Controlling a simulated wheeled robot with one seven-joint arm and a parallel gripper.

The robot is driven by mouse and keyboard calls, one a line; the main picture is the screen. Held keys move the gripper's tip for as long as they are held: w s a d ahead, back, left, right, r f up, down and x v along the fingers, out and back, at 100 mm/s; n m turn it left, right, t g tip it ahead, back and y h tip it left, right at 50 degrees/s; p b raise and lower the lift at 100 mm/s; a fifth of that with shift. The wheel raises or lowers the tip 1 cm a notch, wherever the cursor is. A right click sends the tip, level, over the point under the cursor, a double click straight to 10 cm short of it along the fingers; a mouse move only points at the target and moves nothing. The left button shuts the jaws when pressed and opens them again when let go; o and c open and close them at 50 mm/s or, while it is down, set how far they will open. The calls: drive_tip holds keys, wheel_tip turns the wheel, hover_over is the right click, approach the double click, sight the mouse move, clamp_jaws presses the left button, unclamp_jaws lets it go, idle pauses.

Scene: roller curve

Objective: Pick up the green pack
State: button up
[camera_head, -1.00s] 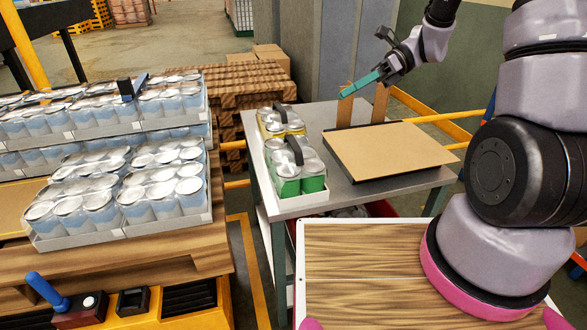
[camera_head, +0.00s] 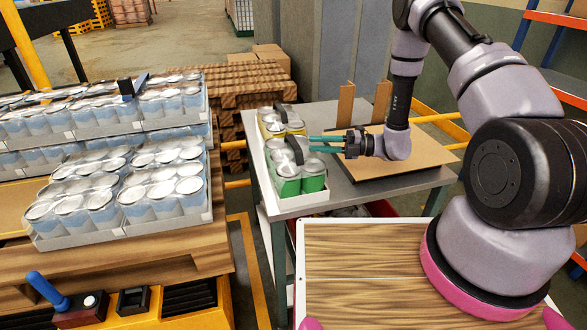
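The green pack (camera_head: 288,185) is a group of green cans with silver lids and a black handle on top. It stands at the near end of a white tray (camera_head: 300,208) on the grey table. A yellow pack (camera_head: 271,128) with a dark handle stands behind it in the same tray. My gripper (camera_head: 318,145) reaches in from the right, with teal fingers pointing left. The fingers show a gap between them and look open. Their tips are at the upper right of the green pack, close to its handle; whether they touch it I cannot tell.
A brown board (camera_head: 395,165) lies on the grey table (camera_head: 350,197) under my forearm, with two upright wooden pieces behind it. Trays of blue-white cans (camera_head: 165,205) stand on a wooden pallet (camera_head: 190,258) at left. A gap separates pallet and table.

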sight(297, 143)
drive_tip(key=shift+a+r, duration=0.15)
drive_tip(key=shift+a, duration=2.8)
clamp_jaws()
